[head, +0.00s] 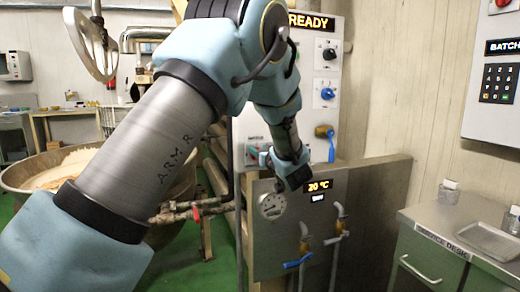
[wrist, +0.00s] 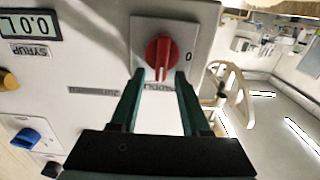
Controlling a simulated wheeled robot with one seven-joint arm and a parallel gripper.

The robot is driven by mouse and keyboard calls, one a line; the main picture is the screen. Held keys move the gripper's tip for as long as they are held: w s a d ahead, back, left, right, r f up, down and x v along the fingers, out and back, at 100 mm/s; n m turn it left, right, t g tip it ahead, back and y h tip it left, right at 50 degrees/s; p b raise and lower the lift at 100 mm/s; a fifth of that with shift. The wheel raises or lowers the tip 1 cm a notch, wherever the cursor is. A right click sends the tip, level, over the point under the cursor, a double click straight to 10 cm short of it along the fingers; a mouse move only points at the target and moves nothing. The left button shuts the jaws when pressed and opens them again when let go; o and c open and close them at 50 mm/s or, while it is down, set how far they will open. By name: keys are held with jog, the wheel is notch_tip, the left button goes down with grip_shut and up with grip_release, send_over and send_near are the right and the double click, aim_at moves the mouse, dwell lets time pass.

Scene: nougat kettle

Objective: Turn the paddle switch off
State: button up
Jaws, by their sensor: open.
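The red rotary switch (wrist: 161,58) sits on a pale square plate on the white panel in the wrist view. A "0" is printed on the plate to its right, and its pale pointer mark lies toward the lower part of the knob. A partly hidden upside-down label is below it, too unclear to read surely. My gripper (wrist: 160,76) is open, its two dark green fingers apart with tips at the knob's lower left and lower right. I cannot tell whether they touch it.
An upside-down "SYRUP" display (wrist: 30,27) and a blue knob (wrist: 29,136) are on the same panel.

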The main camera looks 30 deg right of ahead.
grip_shut()
dwell(0.3)
dwell(0.3)
